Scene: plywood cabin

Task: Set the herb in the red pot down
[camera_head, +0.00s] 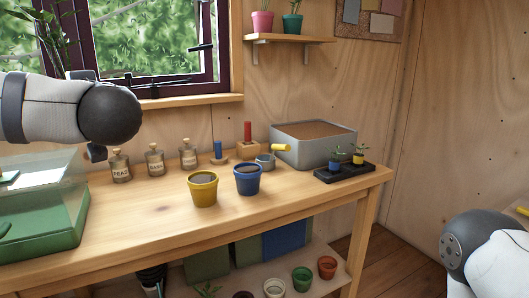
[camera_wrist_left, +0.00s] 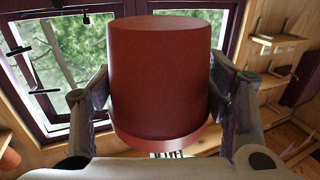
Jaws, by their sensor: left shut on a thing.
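The red pot (camera_wrist_left: 160,75) fills the middle of the left wrist view. My left gripper (camera_wrist_left: 160,95) is shut on it, with one finger against each side. Its wide rim lies toward the bottom of that picture and its flat end toward the top. The herb cannot be made out behind the pot. In the head view my left arm comes in from the left above the workbench; the gripper and the red pot are not clearly seen there. My right arm shows at the lower right, its gripper out of view.
On the wooden workbench (camera_head: 150,226) stand a yellow pot (camera_head: 203,190), a blue pot (camera_head: 247,181), labelled bottles (camera_head: 155,162), a grey soil trough (camera_head: 312,147) and a black tray (camera_head: 345,173) with two small plants. A green propagator (camera_head: 40,225) is at left. Bare wood lies along the front.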

